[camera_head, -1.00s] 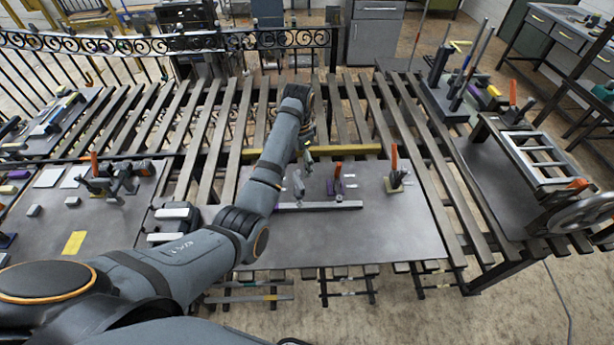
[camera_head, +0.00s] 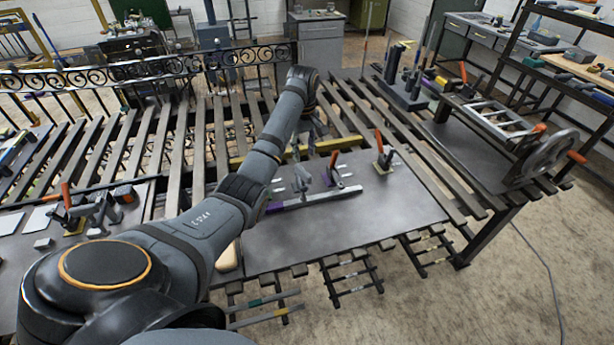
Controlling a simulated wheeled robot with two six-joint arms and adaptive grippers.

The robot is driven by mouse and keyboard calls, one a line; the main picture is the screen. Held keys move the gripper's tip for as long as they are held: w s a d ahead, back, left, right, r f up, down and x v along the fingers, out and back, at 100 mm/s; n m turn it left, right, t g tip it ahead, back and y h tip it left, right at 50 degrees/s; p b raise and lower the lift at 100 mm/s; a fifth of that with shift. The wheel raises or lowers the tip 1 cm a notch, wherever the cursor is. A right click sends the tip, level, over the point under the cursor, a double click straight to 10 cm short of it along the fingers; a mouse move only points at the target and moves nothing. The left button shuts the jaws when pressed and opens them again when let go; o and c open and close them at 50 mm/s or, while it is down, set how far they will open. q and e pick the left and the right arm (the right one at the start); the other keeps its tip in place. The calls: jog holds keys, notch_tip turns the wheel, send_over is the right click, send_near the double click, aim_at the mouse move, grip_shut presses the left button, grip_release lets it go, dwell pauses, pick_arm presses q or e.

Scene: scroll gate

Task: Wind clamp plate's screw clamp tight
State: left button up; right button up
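The clamp plate (camera_head: 345,232) is a grey metal plate on the slatted table in the middle. It carries a flat bar (camera_head: 315,199) and small clamps, one with an orange handle (camera_head: 334,160). Another orange-handled clamp (camera_head: 382,158) stands near its right back corner. I cannot tell which fitting is the screw clamp. My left arm reaches across the plate's left side. My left gripper (camera_head: 311,138) points down near the plate's back edge, largely hidden by my own wrist and forearm. Its fingers are too small and covered to read. My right gripper is not in view.
A yellow bar (camera_head: 335,147) lies behind the plate. A second plate with clamps (camera_head: 85,215) is at left. At right stand a frame (camera_head: 495,120) and a handwheel (camera_head: 545,160). A scrollwork railing (camera_head: 150,68) runs behind. The plate's front right area is bare.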

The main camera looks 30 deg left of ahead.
aim_at(303, 170)
pick_arm(q)
notch_tip(303, 170, down, 3)
jog(key=shift+s+f+b, duration=0.1)
jog(key=shift+f+b, duration=0.05)
jog(key=shift+b, duration=0.5)
notch_tip(303, 170, down, 4)
jog(key=shift+s+f+p, duration=0.1)
jog(key=shift+s+p, duration=0.05)
jog(key=shift+p, duration=0.8)
jog(key=shift+f, duration=0.35)
jog(key=c, duration=0.7)
grip_shut()
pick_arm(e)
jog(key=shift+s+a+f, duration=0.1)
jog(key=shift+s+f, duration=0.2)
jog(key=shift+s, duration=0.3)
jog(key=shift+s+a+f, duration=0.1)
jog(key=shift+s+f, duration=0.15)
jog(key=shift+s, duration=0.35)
